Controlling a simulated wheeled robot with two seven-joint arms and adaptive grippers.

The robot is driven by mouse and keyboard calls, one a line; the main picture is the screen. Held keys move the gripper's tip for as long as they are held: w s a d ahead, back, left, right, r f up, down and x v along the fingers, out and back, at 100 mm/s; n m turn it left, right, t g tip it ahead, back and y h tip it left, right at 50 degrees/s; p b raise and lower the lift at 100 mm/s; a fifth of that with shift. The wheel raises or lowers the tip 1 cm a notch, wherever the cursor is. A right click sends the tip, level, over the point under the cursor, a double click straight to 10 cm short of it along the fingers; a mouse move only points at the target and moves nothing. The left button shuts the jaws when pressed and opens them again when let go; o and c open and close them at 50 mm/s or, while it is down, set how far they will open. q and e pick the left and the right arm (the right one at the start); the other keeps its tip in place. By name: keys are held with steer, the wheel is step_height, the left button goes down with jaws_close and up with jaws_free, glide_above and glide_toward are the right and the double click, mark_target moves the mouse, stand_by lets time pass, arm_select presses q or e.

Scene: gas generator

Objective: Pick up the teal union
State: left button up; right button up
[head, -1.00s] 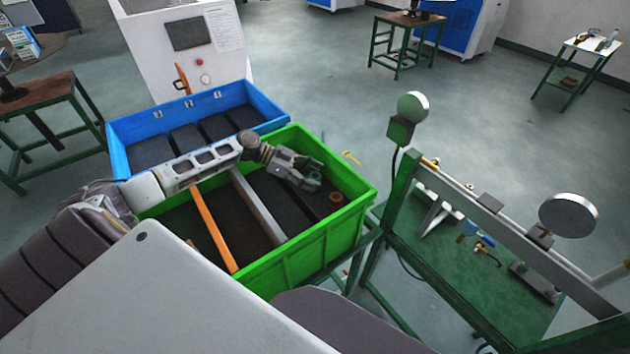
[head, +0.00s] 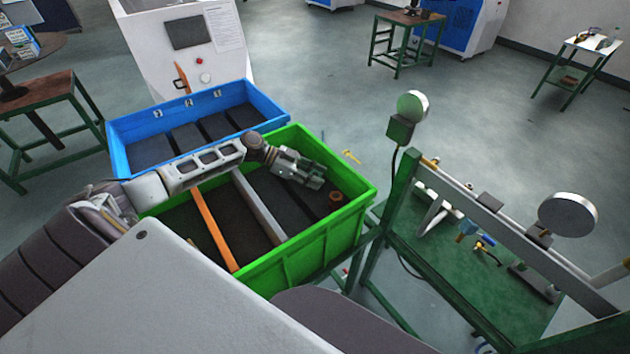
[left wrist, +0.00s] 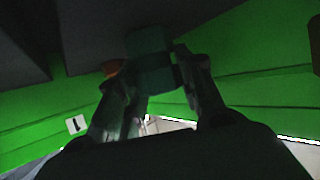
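The teal union (left wrist: 150,62) shows dark in the left wrist view, between the fingers of my left gripper (left wrist: 155,75). The fingers press in on it from both sides. In the head view my left gripper (head: 316,178) is low inside the right compartment of the green crate (head: 318,245), with its fingers close together. The union is mostly hidden by the fingers there. My right gripper is not in view.
A reddish-brown round part (head: 336,198) lies in the crate's right corner, near my left fingertips. Grey (head: 258,207) and orange (head: 214,228) dividers cross the crate. A blue crate (head: 197,105) stands behind it. A green gauge stand (head: 400,190) is to the right.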

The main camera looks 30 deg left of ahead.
arm_select(q)
steer(key=c, duration=0.3)
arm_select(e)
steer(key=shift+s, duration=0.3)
arm_select(q)
steer(key=shift+r, duration=0.1)
steer(key=shift+r, duration=0.8)
step_height(320, 180, up, 8)
steer(key=shift+f+b, duration=0.2)
steer(key=shift+b, duration=0.15)
steer(key=shift+r, duration=0.35)
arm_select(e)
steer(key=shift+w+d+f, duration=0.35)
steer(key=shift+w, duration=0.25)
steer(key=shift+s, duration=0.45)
